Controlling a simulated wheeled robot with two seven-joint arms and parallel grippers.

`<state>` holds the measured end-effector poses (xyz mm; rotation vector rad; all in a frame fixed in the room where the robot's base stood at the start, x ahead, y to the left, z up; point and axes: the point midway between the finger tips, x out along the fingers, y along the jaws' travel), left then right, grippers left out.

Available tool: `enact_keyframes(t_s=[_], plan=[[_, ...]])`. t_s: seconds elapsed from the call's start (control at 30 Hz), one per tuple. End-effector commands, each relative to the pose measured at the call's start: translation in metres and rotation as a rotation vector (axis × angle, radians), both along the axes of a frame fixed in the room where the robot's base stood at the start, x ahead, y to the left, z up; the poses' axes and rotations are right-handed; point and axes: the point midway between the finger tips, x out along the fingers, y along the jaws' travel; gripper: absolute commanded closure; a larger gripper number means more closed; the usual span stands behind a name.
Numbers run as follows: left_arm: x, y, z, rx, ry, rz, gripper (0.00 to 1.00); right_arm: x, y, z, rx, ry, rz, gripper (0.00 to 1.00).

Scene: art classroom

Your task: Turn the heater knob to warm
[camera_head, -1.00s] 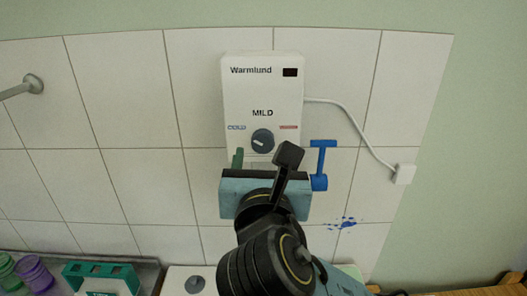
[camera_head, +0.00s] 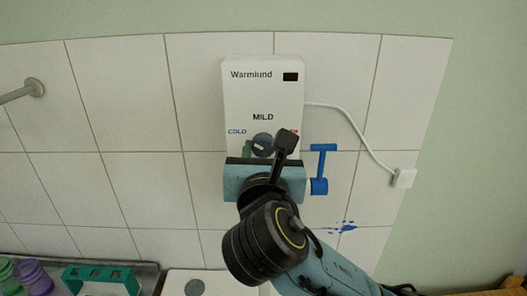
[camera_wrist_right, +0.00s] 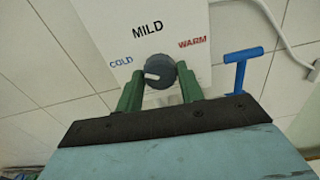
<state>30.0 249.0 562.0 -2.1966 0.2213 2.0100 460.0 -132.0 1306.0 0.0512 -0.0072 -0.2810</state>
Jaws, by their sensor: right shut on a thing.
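The heater (camera_head: 262,95) is a white wall box marked "Warmlund", with MILD at the middle, COLD at left and WARM at right. Its dark grey round knob (camera_head: 263,139) is partly covered by my right gripper in the head view. In the right wrist view the knob (camera_wrist_right: 158,71) sits between the green fingers, and its white mark points left, toward the COLD side. My right gripper (camera_wrist_right: 159,74) is shut on the knob from below. My left gripper is not in view.
A blue T-shaped handle (camera_head: 322,165) is on the tiled wall right of my gripper. A white cable (camera_head: 362,134) runs from the heater to a plug box (camera_head: 404,178). Purple and green cups and a teal rack (camera_head: 101,273) stand at lower left.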

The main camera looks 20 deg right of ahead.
Motion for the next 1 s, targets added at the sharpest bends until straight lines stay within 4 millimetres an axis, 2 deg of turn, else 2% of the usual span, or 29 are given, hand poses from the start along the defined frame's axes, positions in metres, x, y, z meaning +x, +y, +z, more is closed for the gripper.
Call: enact_keyframes(t_s=[0.27, 0.47, 1.0], plan=[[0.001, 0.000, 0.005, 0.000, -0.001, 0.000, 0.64, 0.000, 0.000, 0.001, 0.031, -0.007, 0.000, 0.85], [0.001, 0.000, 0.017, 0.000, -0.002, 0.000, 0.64, 0.000, 0.000, 0.001, 0.128, -0.032, 0.000, 0.85], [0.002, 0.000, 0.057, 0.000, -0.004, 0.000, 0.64, -0.001, -0.001, 0.001, 0.600, -0.167, -0.003, 0.85]])
